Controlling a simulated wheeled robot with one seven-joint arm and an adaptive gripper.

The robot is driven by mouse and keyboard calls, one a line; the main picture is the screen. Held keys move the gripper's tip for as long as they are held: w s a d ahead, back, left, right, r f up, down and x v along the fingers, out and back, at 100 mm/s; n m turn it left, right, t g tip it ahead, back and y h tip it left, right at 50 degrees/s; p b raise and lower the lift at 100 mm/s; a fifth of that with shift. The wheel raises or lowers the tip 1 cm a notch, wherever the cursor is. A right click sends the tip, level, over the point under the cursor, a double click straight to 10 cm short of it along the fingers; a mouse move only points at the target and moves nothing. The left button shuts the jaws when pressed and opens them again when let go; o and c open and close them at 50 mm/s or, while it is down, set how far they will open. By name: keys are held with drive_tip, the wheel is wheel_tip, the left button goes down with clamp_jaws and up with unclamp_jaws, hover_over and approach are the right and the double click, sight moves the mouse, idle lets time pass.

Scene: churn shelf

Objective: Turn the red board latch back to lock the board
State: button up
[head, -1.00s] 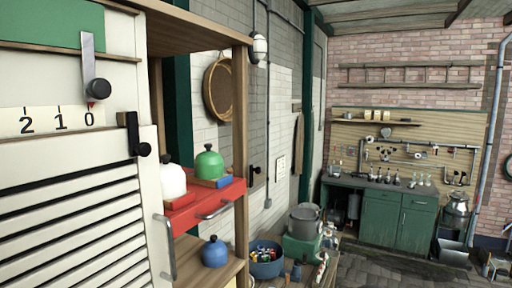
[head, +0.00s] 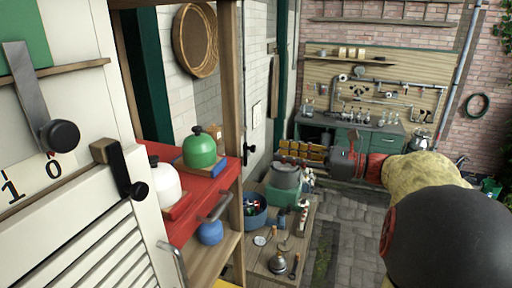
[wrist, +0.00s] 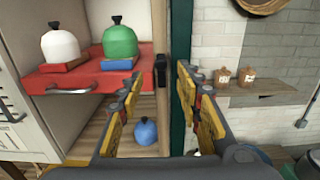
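The red board (head: 190,205), a red shelf with a metal handle, carries a white churn (head: 165,182) and a green churn (head: 200,150). It also shows in the wrist view (wrist: 100,78). A small black latch (wrist: 161,68) stands about upright on the post at the board's right end. In the head view a black latch piece with a knob (head: 250,148) shows just right of the post. My gripper (head: 285,152) is open and empty, right of the board. In the wrist view the latch appears between its yellow-padded fingers (wrist: 158,85), apart from them and farther off.
A wooden post (head: 232,120) and a dark green upright (wrist: 181,40) stand beside the board. A blue churn (wrist: 146,131) sits on the shelf below. A cabinet with black-knobbed levers (head: 62,135) is at left. A low bench (head: 290,225) holds pots and tools.

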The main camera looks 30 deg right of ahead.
sight(255, 148)
drive_tip(key=p+x, duration=0.1)
drive_tip(key=x, duration=0.7)
drive_tip(key=shift+w+f+p, duration=0.1)
drive_tip(key=shift+w+p, duration=0.1)
drive_tip(key=shift+p, duration=0.1)
drive_tip(key=shift+s, duration=0.1)
drive_tip(key=c, duration=0.3)
clamp_jaws()
